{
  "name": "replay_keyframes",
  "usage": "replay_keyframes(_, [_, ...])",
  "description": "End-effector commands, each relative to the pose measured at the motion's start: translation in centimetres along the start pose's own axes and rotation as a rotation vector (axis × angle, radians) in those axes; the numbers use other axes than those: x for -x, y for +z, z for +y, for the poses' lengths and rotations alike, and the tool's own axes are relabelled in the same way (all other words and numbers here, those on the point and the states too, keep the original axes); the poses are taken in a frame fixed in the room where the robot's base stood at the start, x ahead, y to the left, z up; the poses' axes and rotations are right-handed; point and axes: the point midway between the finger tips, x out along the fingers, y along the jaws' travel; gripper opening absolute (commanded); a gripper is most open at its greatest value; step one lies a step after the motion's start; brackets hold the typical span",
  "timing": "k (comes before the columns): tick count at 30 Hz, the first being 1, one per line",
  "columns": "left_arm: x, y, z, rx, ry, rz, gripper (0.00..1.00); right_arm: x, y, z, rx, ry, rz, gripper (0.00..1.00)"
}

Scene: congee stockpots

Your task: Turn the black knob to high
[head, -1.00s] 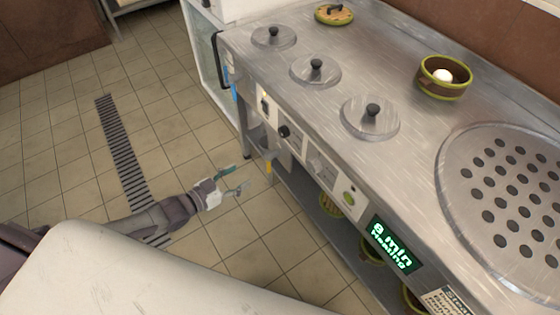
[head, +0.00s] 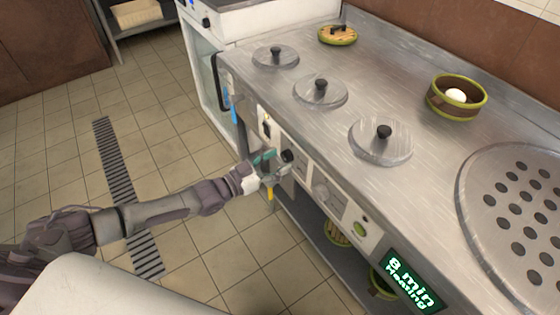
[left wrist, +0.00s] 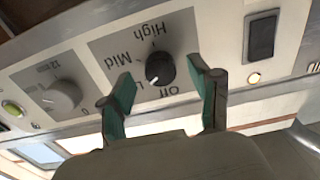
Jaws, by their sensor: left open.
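The black knob (head: 288,156) is on the front panel of the steel stove. In the left wrist view the knob (left wrist: 160,70) shows upside-down labels Off, Mid and High around it, and a partly hidden one starting with L. Its white mark points down-left, toward that L label. My left gripper (head: 274,162) is open at the panel, right by the knob. In the left wrist view its two green fingertips (left wrist: 161,72) stand on either side of the knob, with gaps between. I cannot tell how close they are in depth. My right gripper is not in view.
A grey timer knob (head: 322,190) and a green button (head: 359,229) sit on the same panel, near a lit display (head: 410,281). A black switch (left wrist: 260,36) is on the knob's other side. Lidded pots (head: 320,90) are set in the stove top.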

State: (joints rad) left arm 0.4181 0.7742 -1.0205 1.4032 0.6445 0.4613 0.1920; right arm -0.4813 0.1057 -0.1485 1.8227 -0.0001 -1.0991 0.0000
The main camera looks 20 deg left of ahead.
Motion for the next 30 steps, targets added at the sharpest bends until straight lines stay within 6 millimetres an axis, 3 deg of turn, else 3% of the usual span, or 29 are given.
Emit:
replay_keyframes(4, [-1.02, 0.01, -0.02, -0.001, 0.0, 0.0, 0.63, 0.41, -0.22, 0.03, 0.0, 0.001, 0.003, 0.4])
replay_keyframes(13, [-1.19, -0.01, 0.0, -0.001, 0.0, -0.001, 0.63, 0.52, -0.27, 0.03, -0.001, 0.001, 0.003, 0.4])
replay_keyframes(24, [-1.15, 0.0, -0.01, -0.001, 0.0, -0.001, 0.03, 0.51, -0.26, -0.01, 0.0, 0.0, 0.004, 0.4])
replay_keyframes(30, [-1.14, 0.02, 0.01, -0.016, 0.0, -0.001, 0.03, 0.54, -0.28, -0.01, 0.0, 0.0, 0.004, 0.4])
